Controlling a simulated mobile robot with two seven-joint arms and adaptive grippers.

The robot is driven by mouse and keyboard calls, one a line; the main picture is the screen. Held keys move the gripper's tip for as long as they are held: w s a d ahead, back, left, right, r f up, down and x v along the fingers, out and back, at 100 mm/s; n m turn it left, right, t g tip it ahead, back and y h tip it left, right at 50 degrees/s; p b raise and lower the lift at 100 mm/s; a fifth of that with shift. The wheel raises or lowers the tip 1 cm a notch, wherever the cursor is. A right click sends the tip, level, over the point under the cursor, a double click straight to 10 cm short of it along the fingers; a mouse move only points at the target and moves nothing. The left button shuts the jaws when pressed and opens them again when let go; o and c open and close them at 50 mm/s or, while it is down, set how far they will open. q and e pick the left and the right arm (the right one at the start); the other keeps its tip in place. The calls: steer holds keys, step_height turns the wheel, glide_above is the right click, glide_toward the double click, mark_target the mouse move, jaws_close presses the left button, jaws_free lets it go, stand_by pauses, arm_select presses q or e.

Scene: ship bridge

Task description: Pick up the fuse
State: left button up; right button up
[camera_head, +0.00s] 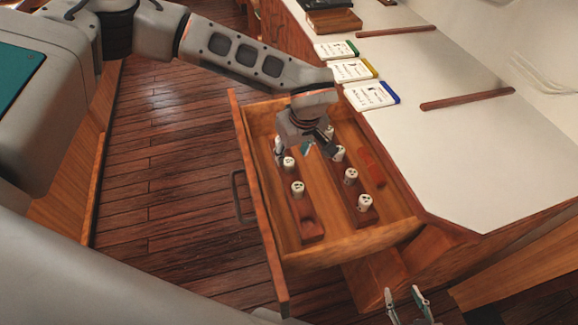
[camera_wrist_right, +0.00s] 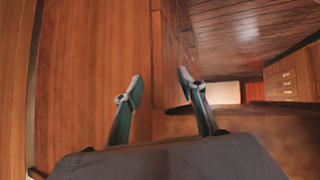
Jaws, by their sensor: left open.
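Several white cylindrical fuses with dark markings stand in two wooden racks inside the open drawer. In the left rack (camera_head: 308,225) I see fuses such as the near one (camera_head: 298,189) and another behind it (camera_head: 289,162); its near end has an empty socket. The right rack holds fuses such as the nearest one (camera_head: 365,203), a middle one (camera_head: 351,176) and a farther one (camera_head: 339,154). My left gripper (camera_head: 319,147) is open, pointing down into the drawer's far part, and partly hides fuses there. My right gripper (camera_head: 402,291) is open and empty, below the counter; it also shows in the wrist view (camera_wrist_right: 160,79).
The drawer (camera_head: 340,259) is pulled out from under a white counter (camera_head: 455,150). A reddish block (camera_head: 371,167) lies along its right side. Several cards and wooden strips lie on the counter. The plank floor (camera_head: 170,170) left of the drawer is clear.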

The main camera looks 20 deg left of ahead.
mark_target(289, 162)
arm_select(q)
steer(key=x, duration=0.5)
steer(key=shift+s+b, duration=0.25)
steer(key=shift+b, duration=0.05)
steer(key=shift+r, duration=0.1)
jaws_close()
